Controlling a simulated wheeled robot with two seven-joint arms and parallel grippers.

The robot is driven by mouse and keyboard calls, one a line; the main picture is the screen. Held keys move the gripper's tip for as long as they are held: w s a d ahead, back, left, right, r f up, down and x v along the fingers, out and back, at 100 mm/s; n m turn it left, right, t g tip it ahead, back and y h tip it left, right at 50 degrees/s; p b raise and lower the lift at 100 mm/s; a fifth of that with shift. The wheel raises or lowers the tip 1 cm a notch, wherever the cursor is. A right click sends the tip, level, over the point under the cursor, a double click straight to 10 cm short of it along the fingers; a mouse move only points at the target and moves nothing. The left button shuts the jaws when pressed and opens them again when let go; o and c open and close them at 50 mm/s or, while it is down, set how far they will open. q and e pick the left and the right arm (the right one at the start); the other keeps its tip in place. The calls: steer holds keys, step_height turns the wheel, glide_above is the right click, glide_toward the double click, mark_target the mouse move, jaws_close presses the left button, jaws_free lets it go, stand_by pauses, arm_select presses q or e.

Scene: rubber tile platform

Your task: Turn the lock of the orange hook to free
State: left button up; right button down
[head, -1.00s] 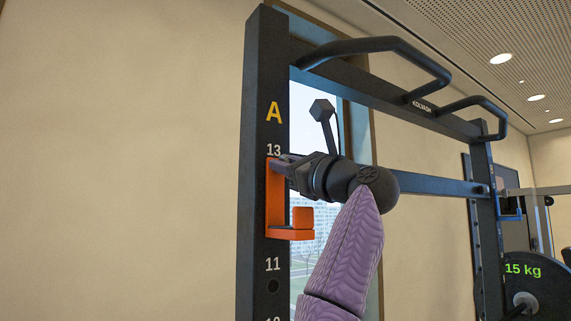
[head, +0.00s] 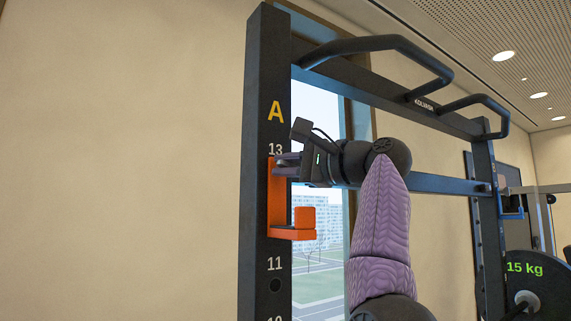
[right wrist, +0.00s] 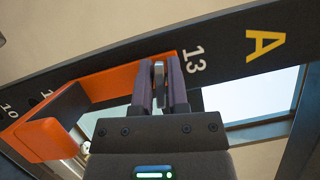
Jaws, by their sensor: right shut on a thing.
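The orange hook (head: 277,205) hangs on the dark post marked A, just below the number 13, with its arm sticking out at the bottom. It also shows in the right wrist view (right wrist: 105,84). My right gripper (head: 281,164) is at the hook's upper end. In the right wrist view its two fingers (right wrist: 162,78) are shut on a thin metallic lock piece (right wrist: 158,83), which stands edge-on between them beside the hook's upper end. In the head view the lock is hidden by the fingers. My left gripper is not in view.
The dark rack post (head: 266,90) stands close to my gripper, with grip bars (head: 385,42) above. A blue hook (head: 511,212) and a 15 kg plate (head: 535,285) are at the far right. A window lies behind the arm.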

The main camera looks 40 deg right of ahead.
steer(key=shift+s+r+n+g, duration=0.1)
steer(key=shift+n+g, duration=0.2)
steer(key=shift+n, duration=0.5)
steer(key=shift+r, duration=0.1)
steer(key=c, duration=0.7)
jaws_free()
steer(key=shift+d, duration=0.1)
steer(key=shift+s+f+b, duration=0.25)
steer(key=shift+s+b, duration=0.05)
steer(key=b+v, duration=0.1)
steer(key=v, duration=0.3)
steer(key=b+v, duration=0.1)
steer(key=v, duration=0.4)
steer(key=shift+s+r+b, duration=0.15)
steer(key=shift+r+b, duration=0.05)
steer(key=shift+b, duration=0.15)
